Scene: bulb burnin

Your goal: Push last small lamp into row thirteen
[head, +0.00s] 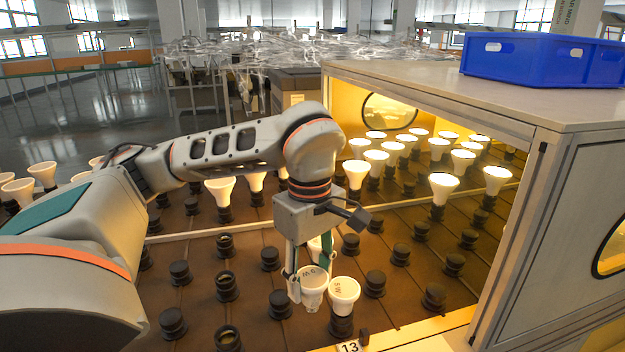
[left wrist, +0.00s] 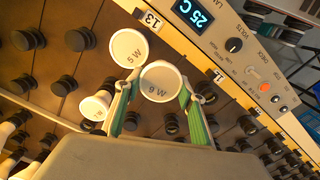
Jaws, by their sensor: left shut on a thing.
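My left gripper (head: 309,272) points down over the socket board and is shut on a white lamp (head: 313,287). In the left wrist view this held lamp (left wrist: 161,80) reads 9 W and sits between the green-padded fingers. The 5 W lamp (left wrist: 128,49) and the 13 label (left wrist: 152,20) also show in the left wrist view. My right gripper is out of view.
Another white lamp (left wrist: 96,106) stands close to the left finger in the left wrist view. Empty black sockets (head: 375,283) surround the gripper. Lit lamps (head: 441,187) fill the cabinet (head: 545,130) at right, with a blue crate (head: 540,60) on top. A control panel (left wrist: 225,35) borders the board.

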